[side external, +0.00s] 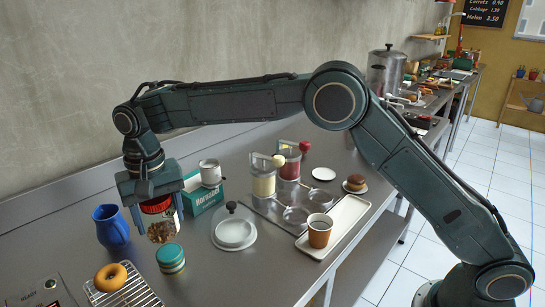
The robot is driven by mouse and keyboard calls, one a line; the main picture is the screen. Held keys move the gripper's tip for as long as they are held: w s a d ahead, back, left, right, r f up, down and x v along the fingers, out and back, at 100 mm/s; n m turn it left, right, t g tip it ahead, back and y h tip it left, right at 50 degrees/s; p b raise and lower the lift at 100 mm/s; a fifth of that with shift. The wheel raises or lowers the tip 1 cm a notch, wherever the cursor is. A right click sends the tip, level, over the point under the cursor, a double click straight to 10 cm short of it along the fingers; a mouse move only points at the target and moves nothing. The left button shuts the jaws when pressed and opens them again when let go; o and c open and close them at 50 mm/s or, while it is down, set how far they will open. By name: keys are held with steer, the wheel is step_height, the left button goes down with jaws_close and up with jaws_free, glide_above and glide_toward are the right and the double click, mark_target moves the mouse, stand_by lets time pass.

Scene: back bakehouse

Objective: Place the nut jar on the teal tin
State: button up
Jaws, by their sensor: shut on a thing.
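The nut jar (161,231) is clear with brown nuts inside and a red lid. My gripper (158,213) points down from above and is shut on the jar, with a finger at each side near its lid. The jar looks upright.
A blue jug (111,228) stands close left of the jar. A bagel (111,277) lies on a wire rack (133,293) at front left.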

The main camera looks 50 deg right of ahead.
mark_target(164, 233)
steer(key=shift+f, duration=0.25)
steer(key=shift+f, duration=2.1)
steer(key=shift+f, duration=0.1)
steer(key=o, duration=1.1)
step_height(164, 233, up, 12)
steer(key=shift+r, duration=0.15)
